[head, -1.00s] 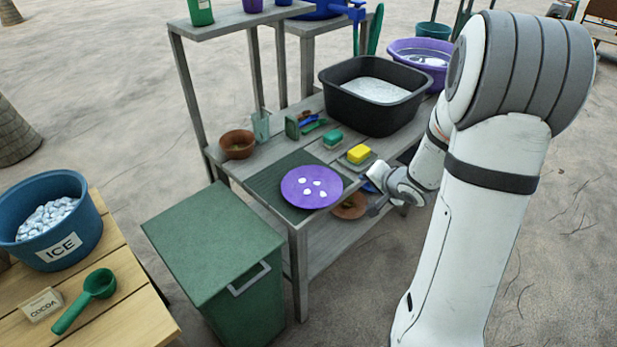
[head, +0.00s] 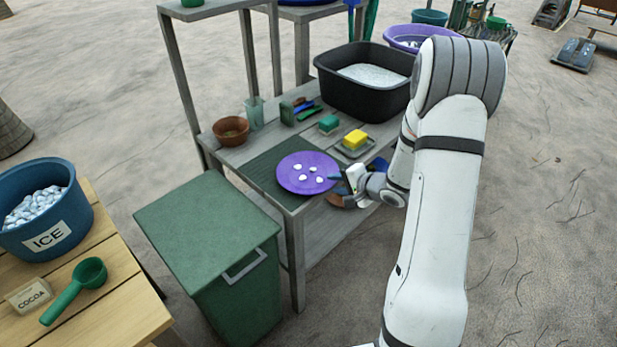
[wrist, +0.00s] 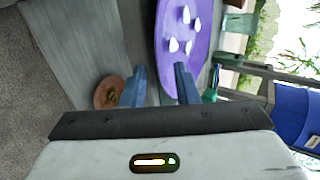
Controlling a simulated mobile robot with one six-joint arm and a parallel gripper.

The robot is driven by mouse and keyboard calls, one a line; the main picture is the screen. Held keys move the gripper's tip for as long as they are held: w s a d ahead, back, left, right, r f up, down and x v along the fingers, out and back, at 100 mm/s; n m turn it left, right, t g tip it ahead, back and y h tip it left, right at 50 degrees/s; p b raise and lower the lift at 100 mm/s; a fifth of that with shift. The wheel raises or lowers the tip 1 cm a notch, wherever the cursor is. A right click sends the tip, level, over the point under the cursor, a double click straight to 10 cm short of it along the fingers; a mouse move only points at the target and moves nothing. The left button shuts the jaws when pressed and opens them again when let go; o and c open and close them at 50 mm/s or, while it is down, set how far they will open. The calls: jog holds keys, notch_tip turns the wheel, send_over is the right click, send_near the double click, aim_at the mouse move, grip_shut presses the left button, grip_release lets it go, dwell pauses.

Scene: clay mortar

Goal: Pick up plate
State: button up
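The purple plate (head: 308,178) with several white pieces on it lies on a dark green ribbed mat at the front corner of the wooden stand. My gripper (head: 338,179) is at the plate's right edge. In the wrist view the plate (wrist: 184,65) is seen at a steep angle, just beyond the fingers. The two blue-grey fingers of my gripper (wrist: 161,78) are apart, with part of the plate's rim showing between them. I cannot tell whether either finger touches the plate.
A yellow sponge (head: 355,139) on a dish and a black basin (head: 365,90) stand behind the plate. A brown bowl (head: 230,131) is at the back left. A green bin (head: 210,250) stands in front. A terracotta dish (wrist: 108,92) is on the lower shelf.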

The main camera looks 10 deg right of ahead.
jog(key=shift+c, duration=0.5)
grip_shut()
